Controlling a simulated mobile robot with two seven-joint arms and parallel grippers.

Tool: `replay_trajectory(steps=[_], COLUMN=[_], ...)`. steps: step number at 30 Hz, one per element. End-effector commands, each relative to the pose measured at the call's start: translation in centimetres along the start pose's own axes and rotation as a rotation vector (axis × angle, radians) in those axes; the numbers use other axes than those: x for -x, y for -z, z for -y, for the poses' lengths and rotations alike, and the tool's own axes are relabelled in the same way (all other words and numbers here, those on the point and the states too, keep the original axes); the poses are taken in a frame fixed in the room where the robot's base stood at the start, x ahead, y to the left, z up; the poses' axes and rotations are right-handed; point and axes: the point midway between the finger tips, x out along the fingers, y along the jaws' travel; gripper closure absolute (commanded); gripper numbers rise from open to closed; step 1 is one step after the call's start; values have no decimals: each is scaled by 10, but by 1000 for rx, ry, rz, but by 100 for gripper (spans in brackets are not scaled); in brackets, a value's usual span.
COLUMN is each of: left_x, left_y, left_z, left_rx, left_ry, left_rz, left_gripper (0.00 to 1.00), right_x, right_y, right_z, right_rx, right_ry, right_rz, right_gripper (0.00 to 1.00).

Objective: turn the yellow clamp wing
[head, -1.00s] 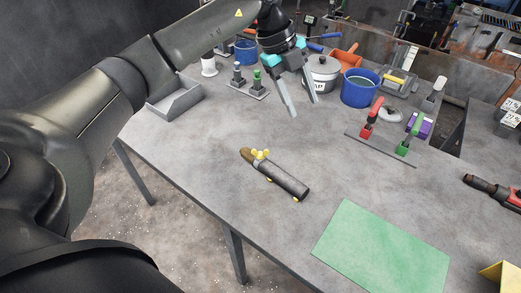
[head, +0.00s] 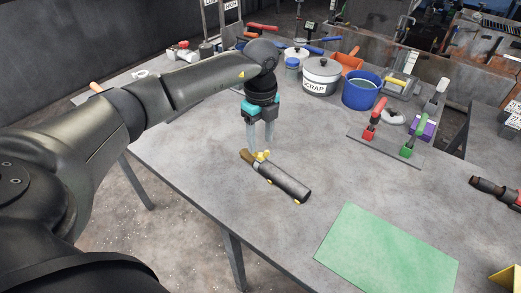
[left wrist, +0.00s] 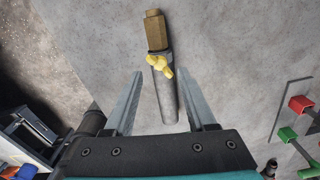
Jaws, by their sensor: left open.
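The yellow clamp wing (head: 262,155) sits near the brown end of a dark grey cylinder (head: 287,183) that lies on the table. In the left wrist view the yellow wing (left wrist: 159,65) lies ahead of the fingertips, roughly midway between them, with the brown end (left wrist: 154,30) beyond it. My left gripper (head: 261,150) points down, open and empty, right behind the wing in the head view. It also shows in the left wrist view (left wrist: 165,85), its two fingers on either side of the cylinder's line. I cannot tell whether a finger touches anything. My right gripper is out of view.
A green mat (head: 385,255) lies at the front of the table. A scrap pot (head: 321,78), a blue bucket (head: 361,90) and a red and green lever stand (head: 385,145) stand farther back. The table around the cylinder is clear.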

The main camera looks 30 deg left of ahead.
Motion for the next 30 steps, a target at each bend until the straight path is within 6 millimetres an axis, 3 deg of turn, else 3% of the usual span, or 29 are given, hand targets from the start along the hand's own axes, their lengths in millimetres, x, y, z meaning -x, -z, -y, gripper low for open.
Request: replay_trajectory(steps=[3,7,19,30], left_x=[-21,-34,-40,-40], left_y=[0,0,0,0], left_z=[-1,0,0,0], left_rx=[0,1,0,0], left_ry=[-3,-1,1,0], left_rz=[0,0,0,0], left_gripper=[44,44,45,86], right_x=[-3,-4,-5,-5], right_y=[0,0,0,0], right_z=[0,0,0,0], right_rx=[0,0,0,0], right_ry=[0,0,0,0], right_rz=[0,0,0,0], right_gripper=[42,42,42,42])
